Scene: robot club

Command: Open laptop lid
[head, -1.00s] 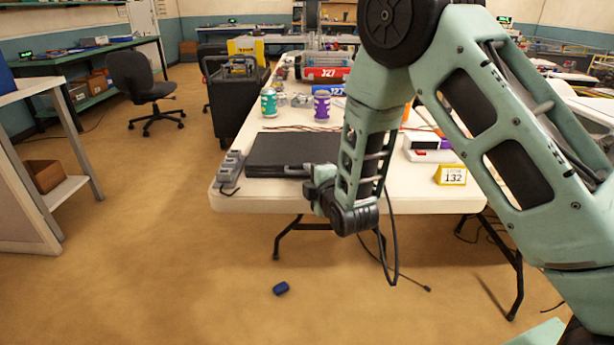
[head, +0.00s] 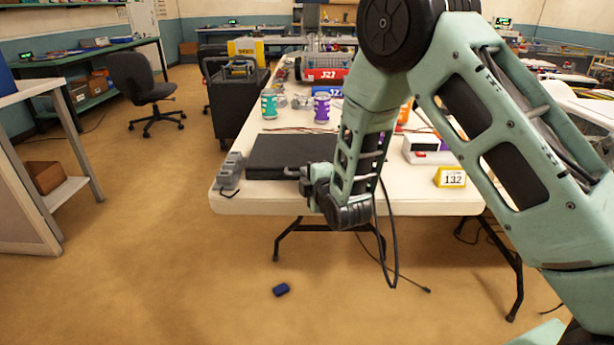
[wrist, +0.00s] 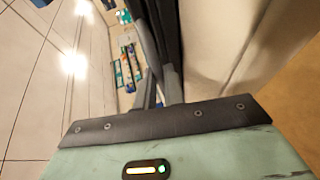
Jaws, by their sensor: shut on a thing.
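The black laptop (head: 285,152) lies on the white table near its front edge, its lid looking flat or nearly so. I cannot tell whether a small gap shows under the lid. My gripper (head: 299,173) is at the laptop's front edge, towards its right corner, with the fingers shut on the lid edge. My forearm and wrist cover the laptop's right end. In the wrist view the fingers (wrist: 160,85) close around a dark edge of the laptop (wrist: 170,28); the exact contact is hard to see.
A yellow 132 sign (head: 451,177) and a white-and-red box (head: 427,150) stand to the right.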

